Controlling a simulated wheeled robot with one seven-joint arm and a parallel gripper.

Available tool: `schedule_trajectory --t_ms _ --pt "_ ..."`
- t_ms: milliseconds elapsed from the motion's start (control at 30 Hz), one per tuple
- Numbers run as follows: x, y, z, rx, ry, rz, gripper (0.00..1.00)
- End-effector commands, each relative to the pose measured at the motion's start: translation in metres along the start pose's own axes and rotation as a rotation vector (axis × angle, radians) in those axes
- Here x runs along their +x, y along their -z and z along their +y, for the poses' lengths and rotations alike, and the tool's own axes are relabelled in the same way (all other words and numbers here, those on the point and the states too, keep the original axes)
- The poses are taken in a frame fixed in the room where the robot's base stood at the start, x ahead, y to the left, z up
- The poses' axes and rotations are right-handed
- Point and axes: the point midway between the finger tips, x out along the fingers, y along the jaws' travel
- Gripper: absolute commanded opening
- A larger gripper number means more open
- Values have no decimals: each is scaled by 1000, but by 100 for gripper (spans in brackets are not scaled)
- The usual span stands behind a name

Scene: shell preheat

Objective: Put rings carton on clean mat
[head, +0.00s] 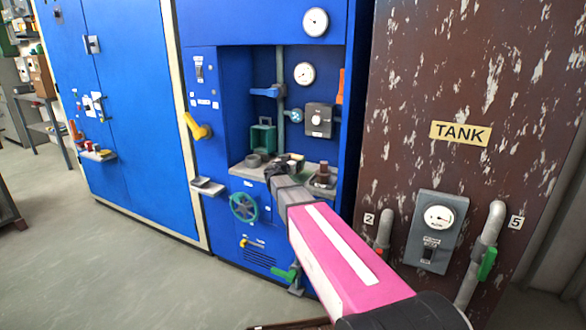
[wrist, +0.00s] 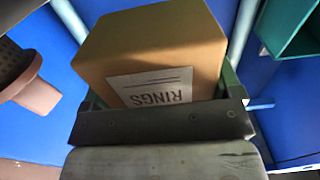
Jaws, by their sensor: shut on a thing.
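The rings carton (wrist: 155,45) is a brown box with a white label reading RINGS, upside down in the wrist view. My gripper (wrist: 160,118) is shut on it, with a dark finger bar across the carton's near side. In the head view my gripper (head: 281,168) is at the grey ledge of the blue cabinet's recess, and my arm and gripper mostly hide the carton there. I cannot make out a clean mat in either view.
On the grey ledge (head: 240,171) stand a green container (head: 263,136), a dark round pot (head: 254,160) and a brown-topped fitting (head: 323,172). A yellow handle (head: 197,127), a small tray (head: 207,186) and a green handwheel (head: 243,206) stick out. The rusty tank (head: 400,100) is at right.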

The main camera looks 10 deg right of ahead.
Motion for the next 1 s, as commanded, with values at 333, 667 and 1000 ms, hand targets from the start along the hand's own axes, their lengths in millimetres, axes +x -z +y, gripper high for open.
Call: schedule_trajectory --t_ms 333,667,1000 --pt "0 -32 0 0 0 1 56" --pt "0 -34 0 0 0 0 98" --pt "-2 -31 0 0 0 0 100"
